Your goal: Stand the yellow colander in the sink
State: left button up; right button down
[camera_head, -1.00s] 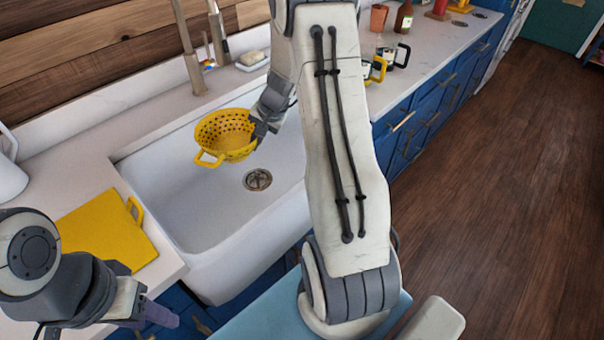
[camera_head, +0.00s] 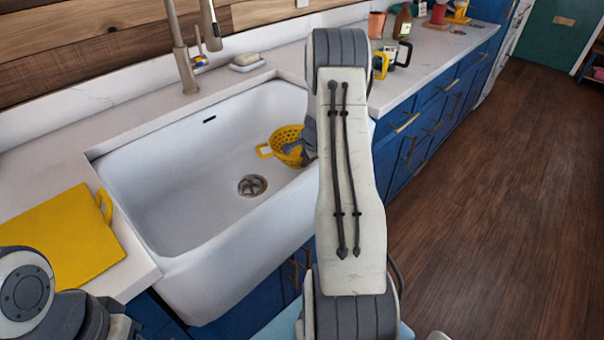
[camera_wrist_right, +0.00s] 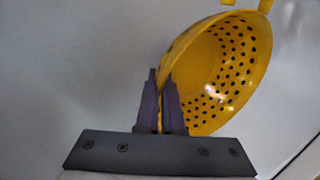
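The yellow colander (camera_head: 286,135) is inside the white sink (camera_head: 165,190), near its right wall, with one handle pointing left. My right arm hides its right part. My right gripper (camera_head: 297,149) is at the colander's near right side. In the right wrist view, the fingers (camera_wrist_right: 162,105) are close together on the edge of the colander (camera_wrist_right: 225,75), which looks tilted in that view. I cannot tell whether its base touches the sink floor. Only my left wrist parts show at the lower left; its fingertips are out of view.
The drain (camera_head: 252,186) is in the sink floor, left of the colander. A faucet (camera_head: 182,60) and soap dish (camera_head: 248,63) stand behind the sink. A yellow board (camera_head: 65,235) lies on the left counter. Mugs (camera_head: 388,57) stand on the right counter. The sink's left half is empty.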

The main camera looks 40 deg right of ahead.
jog(key=shift+f+b, duration=0.8)
jog(key=shift+f, duration=1)
jog(key=shift+f, duration=0.2)
jog(key=c, duration=1.1)
grip_release()
jog(key=shift+o, duration=0.2)
jog(key=shift+r, duration=0.15)
